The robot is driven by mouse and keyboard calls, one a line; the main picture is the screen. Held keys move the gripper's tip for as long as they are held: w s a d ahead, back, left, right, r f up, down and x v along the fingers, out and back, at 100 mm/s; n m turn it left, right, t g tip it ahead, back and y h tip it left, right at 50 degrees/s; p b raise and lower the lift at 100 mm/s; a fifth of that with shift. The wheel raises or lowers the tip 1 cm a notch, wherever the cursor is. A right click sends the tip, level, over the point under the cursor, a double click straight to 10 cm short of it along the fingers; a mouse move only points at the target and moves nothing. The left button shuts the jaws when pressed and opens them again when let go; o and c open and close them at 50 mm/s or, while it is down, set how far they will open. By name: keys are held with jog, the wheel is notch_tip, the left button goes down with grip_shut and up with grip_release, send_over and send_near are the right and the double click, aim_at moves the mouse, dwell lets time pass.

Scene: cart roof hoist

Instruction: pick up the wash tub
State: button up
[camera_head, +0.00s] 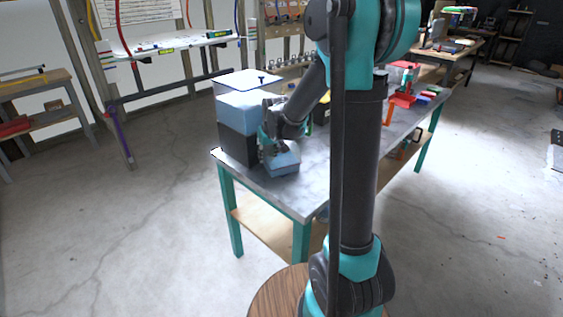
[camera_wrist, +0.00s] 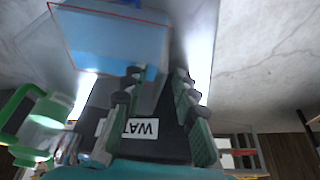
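The wash tub, a small light-blue tub (camera_head: 284,168), sits on the near end of the grey table, in front of a black box. My gripper (camera_head: 279,147) is directly above the tub and hides part of its top. In the wrist view the light-blue tub (camera_wrist: 110,38) fills the upper left. My gripper (camera_wrist: 157,74) shows there with its two fingers apart and a clear gap between them. The left fingertip overlaps the tub's edge and the right one is just beside it. I cannot tell whether either finger touches the tub.
A green handled object (camera_wrist: 40,115) is at the wrist view's left.

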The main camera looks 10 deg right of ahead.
aim_at(265, 168)
jog(key=shift+x, duration=1.6)
jog(key=shift+c, duration=0.3)
grip_shut()
